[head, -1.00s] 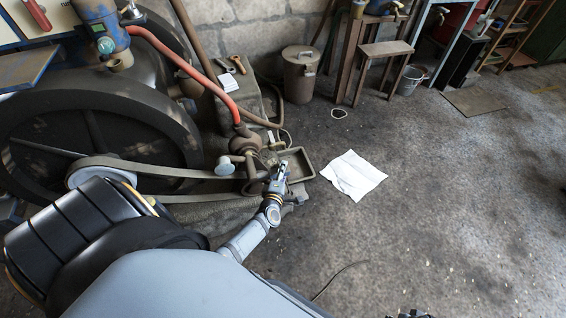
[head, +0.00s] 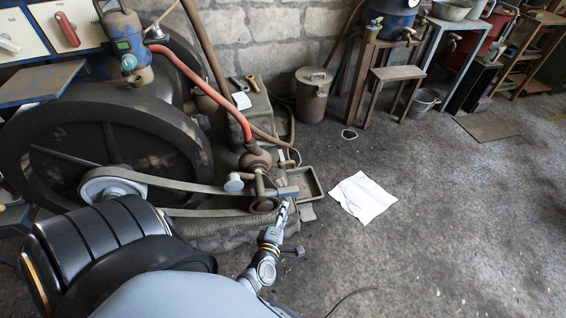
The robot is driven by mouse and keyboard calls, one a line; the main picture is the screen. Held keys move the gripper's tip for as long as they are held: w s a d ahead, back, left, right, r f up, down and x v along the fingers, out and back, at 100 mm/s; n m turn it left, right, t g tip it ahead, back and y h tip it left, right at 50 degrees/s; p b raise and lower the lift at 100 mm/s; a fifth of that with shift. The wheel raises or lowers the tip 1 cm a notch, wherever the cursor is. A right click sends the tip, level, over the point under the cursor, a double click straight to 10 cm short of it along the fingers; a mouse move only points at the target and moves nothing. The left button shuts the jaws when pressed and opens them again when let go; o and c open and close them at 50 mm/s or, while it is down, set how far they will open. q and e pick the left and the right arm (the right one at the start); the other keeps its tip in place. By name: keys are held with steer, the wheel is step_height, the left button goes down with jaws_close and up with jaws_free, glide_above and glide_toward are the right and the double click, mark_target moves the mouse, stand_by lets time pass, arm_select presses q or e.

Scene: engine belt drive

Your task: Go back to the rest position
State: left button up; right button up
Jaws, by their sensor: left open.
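My left arm comes in from the lower left, and its gripper (head: 284,210) is open, with nothing seen between its small fingers. It is in front of the small pulley (head: 264,205) and the grey metal tray (head: 313,186) at the engine's right end; whether it touches anything is hard to tell. The flat belt (head: 185,184) runs from the pale pulley (head: 100,188) on the left to the small pulley. My left arm hides part of the belt's lower run. My right gripper is not in view.
The large dark flywheel (head: 107,122) fills the left. A red hose (head: 214,90) curves down beside it. A white sheet (head: 362,198) lies on the floor. A lidded bin (head: 312,98), a wooden stool (head: 397,75) and a bucket (head: 424,101) stand at the back. The right floor is open.

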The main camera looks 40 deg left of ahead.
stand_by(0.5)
arm_select(q)
steer(key=s+d+f+m+g+h, duration=0.2)
steer(key=d+f+m+g+h, duration=0.15)
steer(key=m, duration=0.45)
steer(key=s+d+f+m+g+h, duration=0.3)
steer(key=d+m+g+h, duration=0.15)
steer(key=m, duration=0.45)
steer(key=s+a+m+g+y+p, duration=0.1)
steer(key=s+a+p, duration=0.3)
steer(key=s+p, duration=0.8)
steer(key=s+a+m+g+y+p, duration=0.2)
steer(key=s+a+m+g+p, duration=0.2)
steer(key=s+p, duration=0.9)
steer(key=shift+s+a+f+y, duration=0.2)
steer(key=shift+s+a+y, duration=0.1)
steer(key=shift+s+a, duration=0.3)
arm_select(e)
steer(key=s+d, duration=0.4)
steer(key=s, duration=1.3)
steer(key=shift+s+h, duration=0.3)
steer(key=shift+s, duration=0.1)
